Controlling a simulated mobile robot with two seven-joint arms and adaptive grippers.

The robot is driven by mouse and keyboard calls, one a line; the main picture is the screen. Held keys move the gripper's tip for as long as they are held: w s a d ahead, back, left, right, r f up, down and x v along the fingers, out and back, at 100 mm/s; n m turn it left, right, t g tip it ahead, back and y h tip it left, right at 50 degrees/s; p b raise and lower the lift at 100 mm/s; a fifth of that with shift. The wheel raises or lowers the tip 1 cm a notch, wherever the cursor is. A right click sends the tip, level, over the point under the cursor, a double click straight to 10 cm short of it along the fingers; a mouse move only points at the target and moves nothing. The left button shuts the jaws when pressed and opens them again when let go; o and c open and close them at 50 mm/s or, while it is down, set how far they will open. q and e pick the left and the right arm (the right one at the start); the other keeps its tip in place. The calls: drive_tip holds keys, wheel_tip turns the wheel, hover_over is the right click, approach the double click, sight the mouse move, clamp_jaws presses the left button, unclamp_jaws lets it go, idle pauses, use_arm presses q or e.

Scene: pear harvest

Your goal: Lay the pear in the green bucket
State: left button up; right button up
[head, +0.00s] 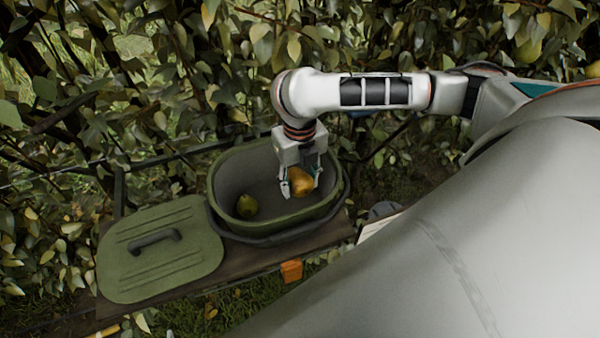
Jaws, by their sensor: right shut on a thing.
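The green bucket (333,203) is an open oval tub standing on a dark wooden board. My right gripper (301,187) points down over the right part of its opening. It is shut on a yellow-orange pear (302,180), which is within the outline of the bucket's mouth. I cannot tell how high the pear is above the bucket floor. My left gripper is not in view.
A green lid (160,248) with a dark handle lies on the board (262,252) left of the bucket. Dense leafy branches (230,60) fill the space behind. A small orange block (291,271) shows at the board's front edge.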

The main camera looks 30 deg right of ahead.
wheel_tip(320, 180, down, 3)
drive_tip(key=shift+f+b, duration=0.15)
drive_tip(key=shift+b, duration=0.25)
drive_tip(key=shift+f+b, duration=0.45)
drive_tip(key=shift+f, duration=1.05)
drive_tip(key=shift+f+b, duration=0.4)
drive_tip(key=shift+f, duration=1)
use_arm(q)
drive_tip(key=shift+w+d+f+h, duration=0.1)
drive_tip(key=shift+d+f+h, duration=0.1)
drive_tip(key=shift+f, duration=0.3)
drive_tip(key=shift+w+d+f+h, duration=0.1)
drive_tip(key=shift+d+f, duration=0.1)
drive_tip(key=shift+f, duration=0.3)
use_arm(e)
drive_tip(key=shift+f, duration=0.6)
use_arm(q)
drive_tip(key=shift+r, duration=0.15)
use_arm(e)
drive_tip(key=shift+f, duration=0.4)
drive_tip(key=o, duration=1.3)
